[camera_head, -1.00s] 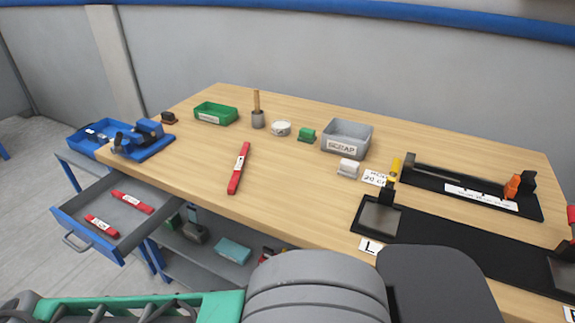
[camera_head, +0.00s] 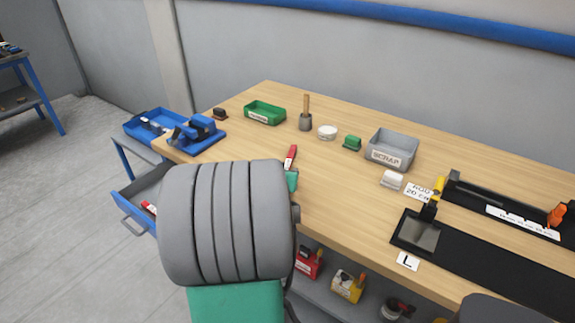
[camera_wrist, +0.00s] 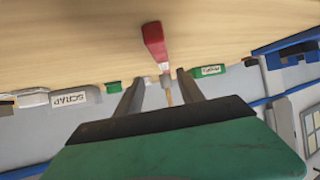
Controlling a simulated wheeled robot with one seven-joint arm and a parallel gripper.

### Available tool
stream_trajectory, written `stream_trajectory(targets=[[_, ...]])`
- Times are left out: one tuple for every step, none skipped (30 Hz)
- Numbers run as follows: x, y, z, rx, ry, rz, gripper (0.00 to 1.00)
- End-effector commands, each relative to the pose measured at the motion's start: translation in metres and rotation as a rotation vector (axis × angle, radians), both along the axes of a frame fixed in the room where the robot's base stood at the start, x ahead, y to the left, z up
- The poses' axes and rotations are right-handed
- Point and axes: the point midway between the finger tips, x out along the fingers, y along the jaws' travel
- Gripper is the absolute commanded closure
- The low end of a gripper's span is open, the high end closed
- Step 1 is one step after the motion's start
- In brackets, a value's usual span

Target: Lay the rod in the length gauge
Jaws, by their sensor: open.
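The red rod (camera_head: 291,158) with a pale label lies on the wooden table, its lower part hidden behind my arm. In the wrist view the red rod (camera_wrist: 153,42) lies beyond my open gripper (camera_wrist: 160,77), roughly in line with the gap between the fingers. Nothing is between the fingers. In the head view my arm hides most of the gripper; a green part of it shows beside the rod. The length gauge appears to be the long black fixture (camera_head: 478,197) at right, with a white label strip and an orange piece (camera_head: 557,214). Its right end is cut off.
A black base (camera_head: 480,262) with an "L" card (camera_head: 408,261) lies in front of the gauge. The blue drawer (camera_head: 133,226) is open at left.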

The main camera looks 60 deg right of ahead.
Motion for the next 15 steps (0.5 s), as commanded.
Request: stream_trajectory(targets=[[0.0,-0.006,-0.003,-0.002,-0.001,-0.004,0.55],[0.001,-0.009,-0.005,-0.001,0.0,-0.002,0.55],[0.003,-0.014,-0.008,0.0,0.0,-0.001,0.55],[0.004,-0.017,-0.01,0.001,0.0,0.0,0.55],[0.006,-0.02,-0.012,0.0,0.0,0.0,0.55],[0.008,-0.024,-0.014,0.0,0.0,0.001,0.55],[0.009,-0.027,-0.016,0.0,0.0,0.001,0.55],[0.011,-0.031,-0.018,0.001,0.0,0.001,0.55],[0.014,-0.036,-0.021,0.002,0.001,0.001,0.55],[0.016,-0.041,-0.023,0.002,0.0,0.001,0.55],[0.018,-0.044,-0.026,0.002,0.001,0.001,0.55],[0.019,-0.051,-0.029,0.0,0.0,0.0,0.55],[0.02,-0.054,-0.031,0.0,0.0,0.0,0.55],[0.021,-0.057,-0.033,0.0,0.0,0.001,0.55],[0.022,-0.06,-0.034,-0.001,-0.001,0.001,0.55]])
